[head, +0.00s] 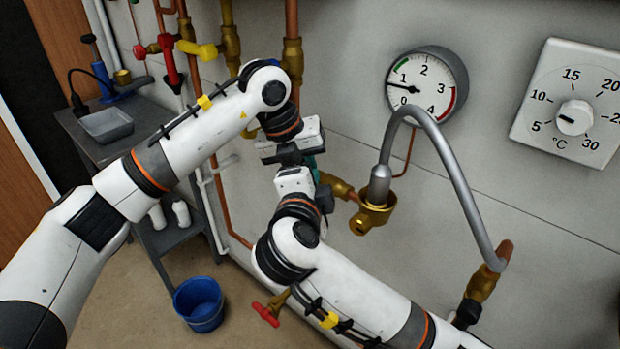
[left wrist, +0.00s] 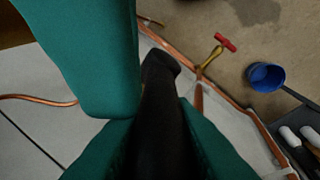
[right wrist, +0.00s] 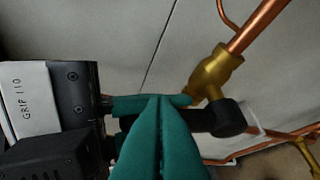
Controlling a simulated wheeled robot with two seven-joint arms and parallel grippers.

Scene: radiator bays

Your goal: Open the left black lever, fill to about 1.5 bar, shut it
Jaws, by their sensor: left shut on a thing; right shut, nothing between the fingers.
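My left gripper (left wrist: 155,150) is shut on the black lever (left wrist: 160,95), with a teal finger on each side. The right wrist view shows the lever (right wrist: 225,119) by a brass valve (right wrist: 215,75). In the head view my own grippers mostly hide it. My right gripper (right wrist: 160,100) is shut and empty, its tips close beside the left finger; I cannot tell whether they touch. The pressure gauge (head: 427,88) has its needle between 0 and 1, nearer 1. A grey hose (head: 445,165) arches from the left brass fitting (head: 372,216) to the right one (head: 480,288).
A second black lever (head: 467,313) is at lower right. A thermostat dial (head: 573,118) is on the wall. A blue bucket (head: 199,305) stands on the floor near a red-handled tap (head: 266,313). A grey bench (head: 75,130) with a tray is at left. Copper pipes run along the wall.

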